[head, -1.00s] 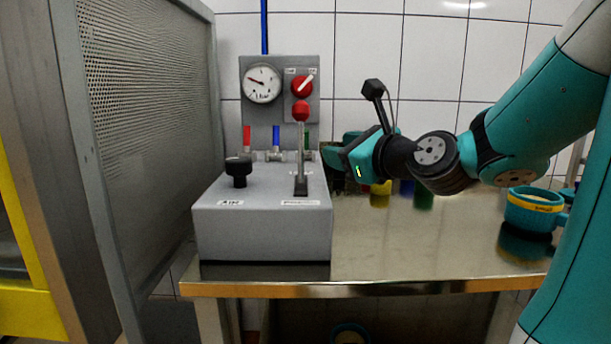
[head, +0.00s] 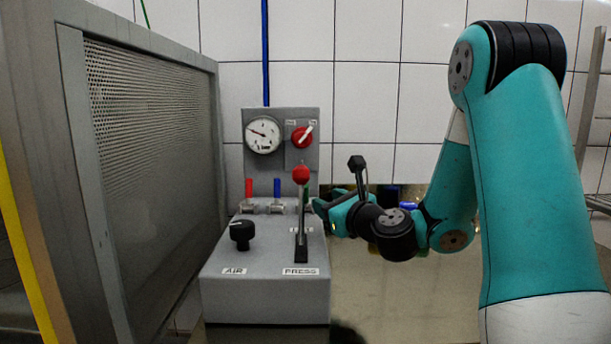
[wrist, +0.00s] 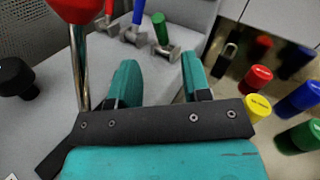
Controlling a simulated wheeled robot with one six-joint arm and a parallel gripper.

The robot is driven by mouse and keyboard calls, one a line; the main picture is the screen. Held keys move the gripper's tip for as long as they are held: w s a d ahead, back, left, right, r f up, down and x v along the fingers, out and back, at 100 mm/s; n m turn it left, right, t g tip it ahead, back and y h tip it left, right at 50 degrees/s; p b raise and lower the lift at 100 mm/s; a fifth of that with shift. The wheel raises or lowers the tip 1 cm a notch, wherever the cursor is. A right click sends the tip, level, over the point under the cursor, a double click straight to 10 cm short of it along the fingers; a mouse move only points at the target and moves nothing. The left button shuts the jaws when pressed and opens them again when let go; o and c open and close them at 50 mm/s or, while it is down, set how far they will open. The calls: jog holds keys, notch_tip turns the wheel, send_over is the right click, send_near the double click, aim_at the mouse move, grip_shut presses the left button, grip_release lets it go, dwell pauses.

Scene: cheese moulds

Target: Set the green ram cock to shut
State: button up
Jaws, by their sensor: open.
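The green ram cock (wrist: 159,30) shows at the top middle of the wrist view, a green handle on a metal valve body. Its handle looks roughly parallel to the blue and red ones beside it. In the head view it is mostly hidden behind the press lever and my gripper. My gripper (wrist: 156,75) is open and empty, its teal fingers pointing toward the green cock with the handle ahead of the gap between them. I see no contact. In the head view my gripper (head: 318,204) is just right of the press lever.
The red-knobbed press lever (head: 301,215) stands close to my gripper. A blue cock (head: 277,190), a red cock (head: 249,189), a black AIR knob (head: 241,235) and a gauge (head: 263,134) are on the grey unit. Several coloured cylinders (wrist: 258,107) stand to the right.

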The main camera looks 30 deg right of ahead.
aim_at(308, 192)
jog(key=w+p, duration=0.2)
jog(key=w, duration=0.2)
jog(key=w+p, duration=0.3)
jog(key=w, duration=0.1)
jog(key=shift+w+d+r, duration=0.1)
jog(key=shift+w+d, duration=0.1)
jog(key=shift+w, duration=0.15)
jog(key=shift+w+f, duration=0.2)
jog(key=shift+w, duration=0.3)
jog(key=shift+p, duration=0.35)
grip_shut()
